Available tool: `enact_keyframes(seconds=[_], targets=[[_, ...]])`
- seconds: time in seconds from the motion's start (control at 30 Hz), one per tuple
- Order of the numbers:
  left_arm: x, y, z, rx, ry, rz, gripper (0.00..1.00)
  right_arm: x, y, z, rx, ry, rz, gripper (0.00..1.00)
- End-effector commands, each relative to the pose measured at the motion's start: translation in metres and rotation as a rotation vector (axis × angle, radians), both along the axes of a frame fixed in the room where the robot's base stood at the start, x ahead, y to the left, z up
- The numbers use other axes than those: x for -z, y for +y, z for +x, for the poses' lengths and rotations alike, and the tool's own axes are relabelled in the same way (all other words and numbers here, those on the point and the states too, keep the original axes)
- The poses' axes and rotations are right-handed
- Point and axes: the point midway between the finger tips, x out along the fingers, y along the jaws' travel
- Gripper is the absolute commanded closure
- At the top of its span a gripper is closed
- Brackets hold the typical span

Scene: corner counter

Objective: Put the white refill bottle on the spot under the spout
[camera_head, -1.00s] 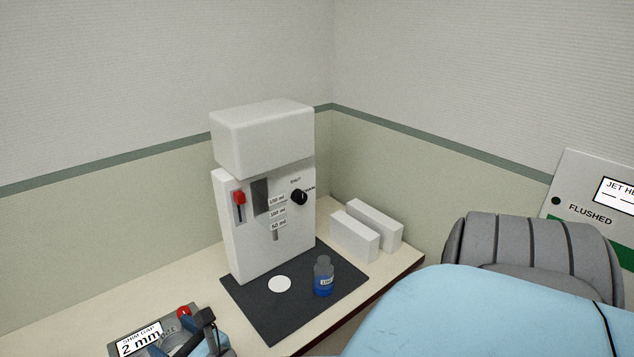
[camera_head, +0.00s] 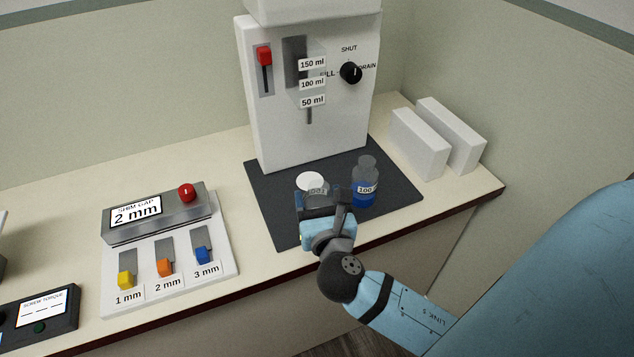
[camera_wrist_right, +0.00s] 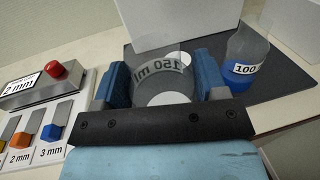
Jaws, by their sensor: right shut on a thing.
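My right gripper (camera_head: 318,198) is over the front of the dark mat and is shut on a clear, see-through bottle (camera_head: 317,188). In the right wrist view this bottle (camera_wrist_right: 158,75) sits between the blue fingers and carries a "150 ml" label. A white round patch shows low on it, near the palm. The white round spot (camera_head: 308,180) on the mat lies just behind the held bottle, which partly covers it. I cannot tell whether the bottle touches the mat. The white dispenser (camera_head: 300,135) stands behind, with its spout (camera_head: 309,115) above the mat. My left gripper is out of view.
A bottle with blue liquid (camera_head: 364,190), labelled 100, stands close to the right of the held one on the mat (camera_head: 272,212). Two white blocks (camera_head: 420,145) stand farther right. A shim gap panel (camera_head: 190,270) with coloured sliders is at left.

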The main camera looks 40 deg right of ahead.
Motion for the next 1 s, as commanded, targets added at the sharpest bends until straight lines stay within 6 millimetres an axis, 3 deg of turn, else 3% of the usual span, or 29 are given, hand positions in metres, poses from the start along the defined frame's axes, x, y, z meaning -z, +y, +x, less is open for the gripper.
enact_keyframes(seconds=[0.13, 0.27, 0.8, 1.0], targets=[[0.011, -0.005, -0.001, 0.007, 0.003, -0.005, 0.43, 0.011, -0.004, -0.003, 0.031, 0.003, 0.001, 0.64], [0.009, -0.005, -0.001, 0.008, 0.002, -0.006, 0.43, 0.009, -0.012, 0.011, 0.038, 0.002, -0.001, 0.64], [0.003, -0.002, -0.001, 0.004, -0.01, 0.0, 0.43, 0.008, -0.074, 0.136, 0.037, 0.002, 0.0, 0.64], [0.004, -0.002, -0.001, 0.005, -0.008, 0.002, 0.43, 0.01, -0.084, 0.156, 0.036, 0.004, 0.001, 0.64]])
